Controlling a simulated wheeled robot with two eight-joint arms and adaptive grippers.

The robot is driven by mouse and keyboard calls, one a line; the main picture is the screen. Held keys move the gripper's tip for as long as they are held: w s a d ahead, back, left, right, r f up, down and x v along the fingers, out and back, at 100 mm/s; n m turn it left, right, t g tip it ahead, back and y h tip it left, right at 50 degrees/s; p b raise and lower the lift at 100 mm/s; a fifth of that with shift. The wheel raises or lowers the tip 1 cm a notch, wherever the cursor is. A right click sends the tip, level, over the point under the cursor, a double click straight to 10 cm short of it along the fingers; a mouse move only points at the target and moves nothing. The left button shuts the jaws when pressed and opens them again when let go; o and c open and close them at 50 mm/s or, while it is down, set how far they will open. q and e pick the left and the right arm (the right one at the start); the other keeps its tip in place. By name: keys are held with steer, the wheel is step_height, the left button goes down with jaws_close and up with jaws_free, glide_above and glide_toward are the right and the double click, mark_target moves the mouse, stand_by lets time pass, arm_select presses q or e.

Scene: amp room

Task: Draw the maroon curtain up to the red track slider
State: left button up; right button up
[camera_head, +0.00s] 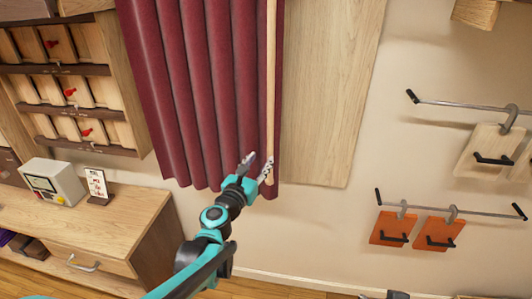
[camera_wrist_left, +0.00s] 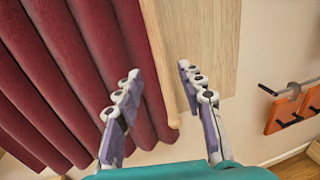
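The maroon curtain (camera_head: 190,85) hangs in folds at the upper middle of the head view; it also fills the left of the left wrist view (camera_wrist_left: 65,70). A pale wooden rod (camera_head: 270,95) hangs down over the curtain near its right edge. My left gripper (camera_head: 258,161) is open at the rod's lower end. In the left wrist view the rod's tip (camera_wrist_left: 174,121) shows between the spread fingers, apart from both. I cannot make out the red track slider; the curtain's top is out of view. A dark shape at the head view's bottom edge may be my right gripper.
A wooden panel (camera_head: 325,100) is on the wall right of the curtain. Rails with hanging wooden (camera_head: 490,150) and orange boards (camera_head: 390,229) are further right. A wooden counter (camera_head: 120,215) with a small device (camera_head: 53,183) stands at the left, below shelving with red knobs (camera_head: 70,92).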

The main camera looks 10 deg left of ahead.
arm_select(q)
steer(key=s, duration=0.3)
steer(key=shift+s+a, duration=0.1)
steer(key=shift+a, duration=0.15)
steer(key=s+d+f+m+g+h+b, duration=0.15)
steer(key=s+d+f+m+g, duration=0.35)
steer(key=m, duration=0.6)
steer(key=s+d+f+m+g+h+b, duration=0.1)
steer(key=s+d+f+m+b, duration=0.15)
steer(key=s+f+m, duration=0.65)
steer(key=s+a+f+m+g+y+b, duration=0.3)
steer(key=s+a+f+m, duration=0.5)
steer(key=m, duration=0.6)
steer(key=shift+s+f+g+y, duration=0.2)
steer(key=shift+s+g+y, duration=0.7)
steer(key=shift+s+y, duration=0.25)
